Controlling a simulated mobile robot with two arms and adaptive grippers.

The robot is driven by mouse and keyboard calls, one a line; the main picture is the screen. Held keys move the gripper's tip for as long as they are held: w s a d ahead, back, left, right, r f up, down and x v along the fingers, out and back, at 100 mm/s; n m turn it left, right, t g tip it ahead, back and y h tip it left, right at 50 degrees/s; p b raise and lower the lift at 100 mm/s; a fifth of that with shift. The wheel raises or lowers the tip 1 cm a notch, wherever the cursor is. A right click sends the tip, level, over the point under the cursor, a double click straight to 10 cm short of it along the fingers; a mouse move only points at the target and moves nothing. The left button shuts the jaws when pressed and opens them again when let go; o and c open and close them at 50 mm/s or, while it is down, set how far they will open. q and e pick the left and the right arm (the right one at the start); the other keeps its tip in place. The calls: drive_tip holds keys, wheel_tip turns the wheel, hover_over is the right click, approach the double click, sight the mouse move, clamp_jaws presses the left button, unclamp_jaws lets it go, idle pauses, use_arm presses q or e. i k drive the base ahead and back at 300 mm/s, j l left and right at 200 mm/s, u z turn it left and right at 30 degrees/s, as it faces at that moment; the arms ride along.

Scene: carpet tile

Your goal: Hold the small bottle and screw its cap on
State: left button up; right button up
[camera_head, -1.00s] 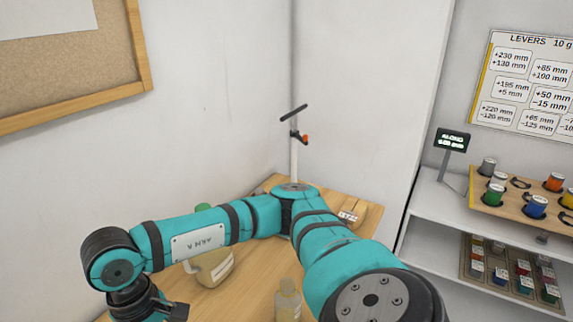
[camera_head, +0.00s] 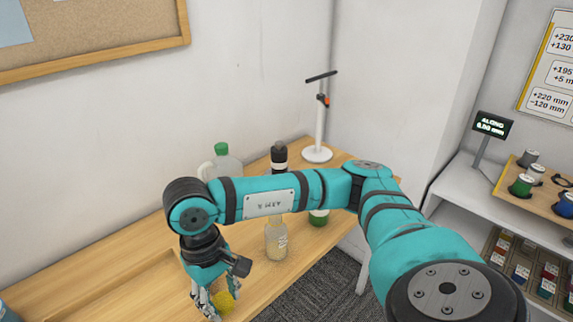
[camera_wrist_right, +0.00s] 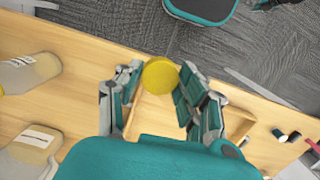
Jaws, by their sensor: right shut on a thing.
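My right gripper (camera_head: 212,300) points down at the lower left of the head view, at the front of the wooden bench. It is shut on a yellow cap (camera_head: 226,301), a round piece that also shows between the fingertips in the right wrist view (camera_wrist_right: 159,76). A small clear bottle (camera_head: 277,241) with pale yellowish contents stands upright on the bench, right of the gripper and apart from it. I see no coloured cap on it. My left gripper is in neither view.
A larger jug with a green cap (camera_head: 221,150) and a dark-topped bottle (camera_head: 279,155) stand behind my right arm. A white stand (camera_head: 318,152) is at the back. A shallow wooden tray (camera_head: 135,288) lies left of the gripper. White shelves (camera_head: 465,205) are at right.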

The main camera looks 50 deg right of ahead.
sight(275, 231)
drive_tip(key=z, duration=2.45)
drive_tip(key=k+j, duration=0.45)
drive_tip(key=k, duration=0.15)
